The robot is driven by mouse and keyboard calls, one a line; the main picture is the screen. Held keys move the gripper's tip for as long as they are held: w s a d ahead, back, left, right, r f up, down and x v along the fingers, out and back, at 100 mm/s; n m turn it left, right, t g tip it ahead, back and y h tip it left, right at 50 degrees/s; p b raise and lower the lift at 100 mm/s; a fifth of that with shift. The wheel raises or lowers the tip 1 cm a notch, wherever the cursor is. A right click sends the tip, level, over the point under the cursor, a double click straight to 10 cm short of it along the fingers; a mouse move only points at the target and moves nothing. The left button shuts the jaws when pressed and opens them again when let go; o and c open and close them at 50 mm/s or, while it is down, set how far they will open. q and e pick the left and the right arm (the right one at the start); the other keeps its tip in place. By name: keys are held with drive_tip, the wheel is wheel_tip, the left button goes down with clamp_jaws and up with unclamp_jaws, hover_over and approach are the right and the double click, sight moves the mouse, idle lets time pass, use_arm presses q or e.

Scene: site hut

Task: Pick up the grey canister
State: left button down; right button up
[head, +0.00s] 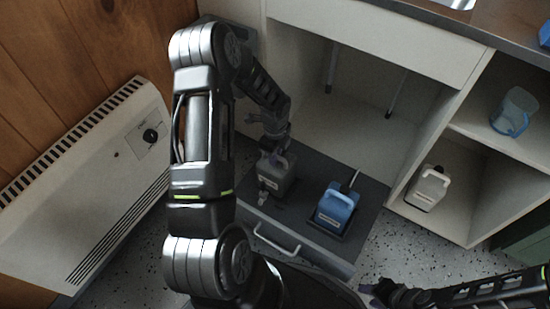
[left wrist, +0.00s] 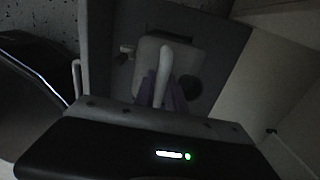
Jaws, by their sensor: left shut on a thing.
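The grey canister (head: 277,178) stands on the dark pulled-out drawer or shelf (head: 310,178) of the cabinet. My left gripper (head: 275,150) is at the top of the canister, shut on its handle. In the left wrist view the pale handle (left wrist: 164,64) runs between the purplish fingers (left wrist: 162,92), with the canister body (left wrist: 148,48) beneath.
A white heater (head: 85,185) is at the left wall. The drawer has a front handle (head: 277,240). Cabinet walls enclose the back.

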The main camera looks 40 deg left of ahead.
use_arm(q)
drive_tip(key=shift+w+r+p, duration=0.1)
drive_tip(key=shift+r+p, duration=0.75)
drive_tip(key=shift+r, duration=2.45)
